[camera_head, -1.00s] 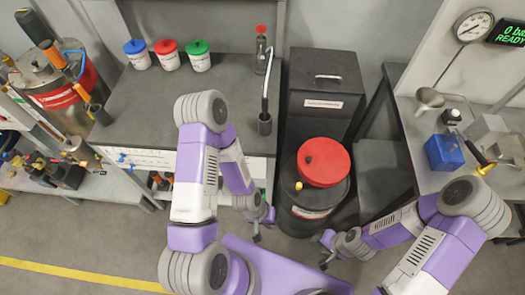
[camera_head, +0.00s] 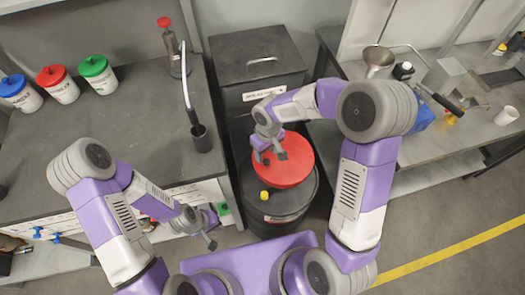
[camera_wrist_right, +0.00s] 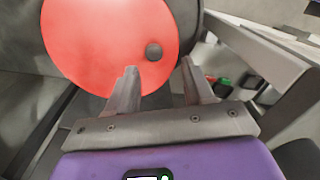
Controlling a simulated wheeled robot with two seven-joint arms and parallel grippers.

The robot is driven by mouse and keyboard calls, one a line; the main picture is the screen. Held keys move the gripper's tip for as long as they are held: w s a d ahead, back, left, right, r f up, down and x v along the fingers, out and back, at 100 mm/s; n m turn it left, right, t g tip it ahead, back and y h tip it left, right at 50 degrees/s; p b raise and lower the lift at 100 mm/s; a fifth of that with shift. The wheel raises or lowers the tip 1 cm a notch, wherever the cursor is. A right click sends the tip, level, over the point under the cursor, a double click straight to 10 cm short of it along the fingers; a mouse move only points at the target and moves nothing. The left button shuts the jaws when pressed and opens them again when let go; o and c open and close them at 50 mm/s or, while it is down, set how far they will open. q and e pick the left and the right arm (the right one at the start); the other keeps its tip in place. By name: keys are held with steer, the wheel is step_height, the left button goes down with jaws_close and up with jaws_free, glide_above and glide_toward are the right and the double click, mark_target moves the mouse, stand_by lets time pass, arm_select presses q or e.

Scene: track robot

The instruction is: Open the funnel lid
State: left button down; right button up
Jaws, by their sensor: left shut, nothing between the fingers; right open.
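The funnel lid is a round red disc (camera_head: 292,170) lying on top of a black drum (camera_head: 290,222). It appears closed. In the right wrist view the red lid (camera_wrist_right: 95,40) has a small dark knob (camera_wrist_right: 153,52) near its edge. My right gripper (camera_head: 271,158) is over the left part of the lid. In the wrist view its open fingers (camera_wrist_right: 159,78) point at the lid, with the knob just beyond and between the tips. Whether they touch the lid is unclear. My left gripper (camera_head: 211,236) is shut and empty, low beside the bench front, left of the drum.
A yellow cap (camera_head: 264,195) sits on the drum's front rim. A dark bin (camera_head: 258,70) stands behind the drum.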

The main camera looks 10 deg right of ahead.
mark_target(267, 161)
steer(key=shift+w+d+r, duration=0.15)
steer(key=shift+w+d, duration=0.05)
steer(key=shift+w, duration=0.3)
steer(key=shift+f, duration=0.25)
step_height(267, 161, down, 6)
steer(key=b, duration=0.2)
steer(key=shift+s+f+b, duration=0.15)
steer(key=shift+f+b, duration=0.05)
steer(key=shift+b, duration=0.1)
jaws_close()
